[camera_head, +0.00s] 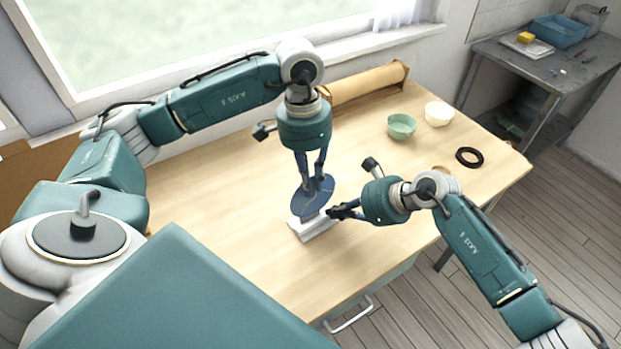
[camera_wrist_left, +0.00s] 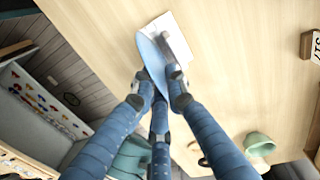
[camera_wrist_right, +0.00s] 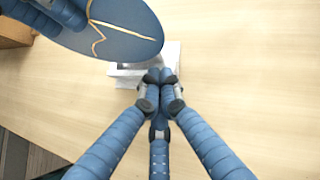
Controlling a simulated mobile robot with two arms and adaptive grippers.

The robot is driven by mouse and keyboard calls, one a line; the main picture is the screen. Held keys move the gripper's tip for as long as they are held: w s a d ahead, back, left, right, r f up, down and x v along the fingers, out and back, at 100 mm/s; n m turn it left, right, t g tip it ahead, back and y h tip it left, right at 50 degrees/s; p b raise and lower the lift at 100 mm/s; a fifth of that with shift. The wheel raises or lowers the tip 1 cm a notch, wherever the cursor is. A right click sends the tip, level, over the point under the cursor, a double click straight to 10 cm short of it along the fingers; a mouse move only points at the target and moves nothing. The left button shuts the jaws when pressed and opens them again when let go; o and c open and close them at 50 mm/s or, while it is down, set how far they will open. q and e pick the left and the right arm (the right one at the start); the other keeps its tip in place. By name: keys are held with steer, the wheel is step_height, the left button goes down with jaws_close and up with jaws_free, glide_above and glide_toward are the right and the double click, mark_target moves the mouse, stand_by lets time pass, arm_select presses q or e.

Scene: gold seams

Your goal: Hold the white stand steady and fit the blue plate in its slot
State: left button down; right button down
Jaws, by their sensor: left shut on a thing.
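The blue plate (camera_head: 313,197), an oval disc with gold seams, is held upright by my left gripper (camera_head: 315,180), shut on its upper part. It also shows in the left wrist view (camera_wrist_left: 148,52) and, with its gold lines, in the right wrist view (camera_wrist_right: 125,40). The white stand (camera_head: 316,229) is on the table under the plate. The plate's lower edge overlaps the stand in the head view; I cannot tell if it is in the slot. My right gripper (camera_wrist_right: 160,75) has its fingertips together at the stand's side and hides part of it.
A green bowl (camera_head: 401,126), a cream bowl (camera_head: 438,114) and a dark ring (camera_head: 469,157) are on the right of the table. A rolled tan mat (camera_head: 365,84) lies at the back. The table's left part is clear. A grey side table (camera_head: 500,60) stands beyond.

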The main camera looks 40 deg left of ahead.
arm_select(q)
steer(key=shift+f, duration=1.9)
steer(key=c, duration=1.7)
jaws_free()
steer(key=shift+o, duration=0.4)
steer(key=o, duration=0.4)
steer(key=shift+c, duration=0.2)
steer(key=shift+r, duration=4)
